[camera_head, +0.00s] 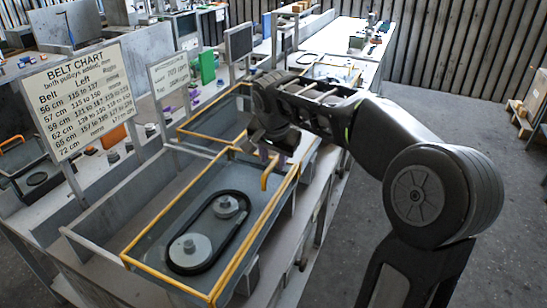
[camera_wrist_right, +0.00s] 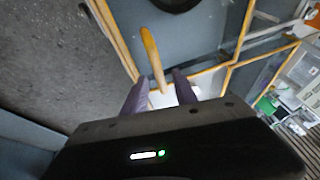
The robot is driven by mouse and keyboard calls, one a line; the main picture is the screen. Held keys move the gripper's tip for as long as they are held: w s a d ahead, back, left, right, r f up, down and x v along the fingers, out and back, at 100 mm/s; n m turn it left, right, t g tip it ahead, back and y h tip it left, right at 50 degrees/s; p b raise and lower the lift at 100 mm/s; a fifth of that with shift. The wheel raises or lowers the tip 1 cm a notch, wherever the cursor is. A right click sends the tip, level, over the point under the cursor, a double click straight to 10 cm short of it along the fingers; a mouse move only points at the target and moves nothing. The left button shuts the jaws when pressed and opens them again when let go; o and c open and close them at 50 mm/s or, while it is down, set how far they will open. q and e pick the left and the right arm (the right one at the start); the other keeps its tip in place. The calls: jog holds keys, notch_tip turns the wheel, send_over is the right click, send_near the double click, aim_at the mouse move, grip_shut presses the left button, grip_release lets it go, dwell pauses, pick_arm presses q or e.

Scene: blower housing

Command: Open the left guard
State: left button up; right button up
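The near guard, a clear panel with a yellow frame (camera_head: 158,271), lies down over the blower housing, apparently closed. A black belt (camera_head: 240,238) around two grey pulleys shows through it. Its yellow bar handle (camera_head: 266,180) stands up near the far right corner. My right gripper (camera_head: 268,150) is at this handle. In the right wrist view the handle (camera_wrist_right: 150,50) reaches between the two purple fingers (camera_wrist_right: 160,88), which stand apart with a gap visible on each side. The handle's lower end is partly hidden. My left gripper is not in view.
A second yellow-framed guard (camera_head: 190,131) lies beyond the near one. A belt chart sign (camera_head: 75,95) and a smaller sign (camera_head: 170,73) stand along the left. A green block (camera_head: 207,66) is farther back.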

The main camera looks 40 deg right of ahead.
grip_shut()
dwell(1.2)
